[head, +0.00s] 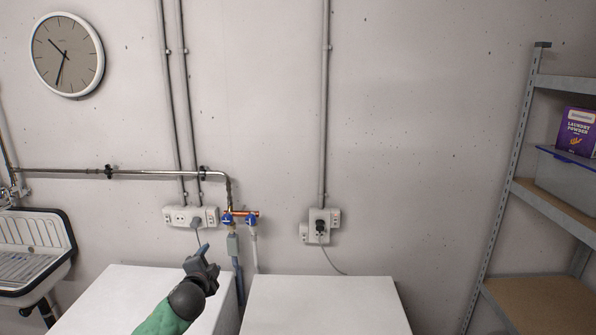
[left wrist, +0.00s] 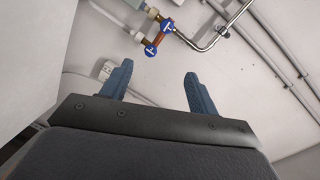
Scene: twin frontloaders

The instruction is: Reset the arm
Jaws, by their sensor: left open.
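My left gripper (head: 205,257) is raised above the left white machine top (head: 120,290) in the head view, with its green-sleeved arm coming up from the bottom. In the left wrist view its two blue fingers (left wrist: 158,84) are spread apart with nothing between them. They point towards the wall, where blue-handled valves (left wrist: 166,26) on a pipe show beyond the fingertips. My right gripper is not in either view.
A second white machine top (head: 325,305) stands to the right, bare where visible. A sink (head: 35,245) is at the far left. A metal shelf (head: 555,200) with a purple laundry powder box (head: 577,130) stands at the right. Sockets (head: 320,226) and pipes are on the wall.

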